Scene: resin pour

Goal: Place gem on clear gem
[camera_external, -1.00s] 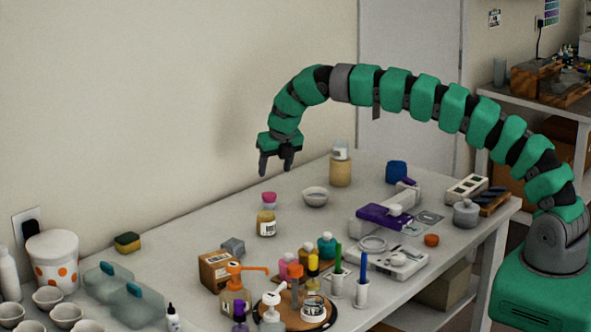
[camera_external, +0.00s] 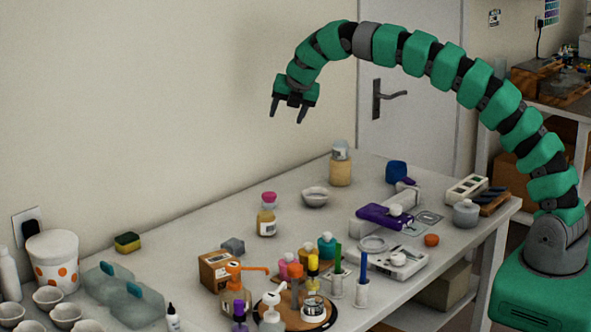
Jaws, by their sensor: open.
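My gripper (camera_external: 288,114) is open and empty, fingers pointing down, high above the back of the table and well clear of everything. A dark blue chunky piece (camera_external: 396,172) that may be a gem stands at the back right of the table. The view is too small to tell for sure which pieces are gems. Nothing is seen stacked on the grey piece.
A pink-capped bottle (camera_external: 266,222), a small white bowl (camera_external: 315,197) and a tall amber jar (camera_external: 340,167) stand towards the back. Pump bottles and pens crowd the front around a round tray (camera_external: 268,312). A purple tool (camera_external: 384,216) lies to the right. The left-centre back is clear.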

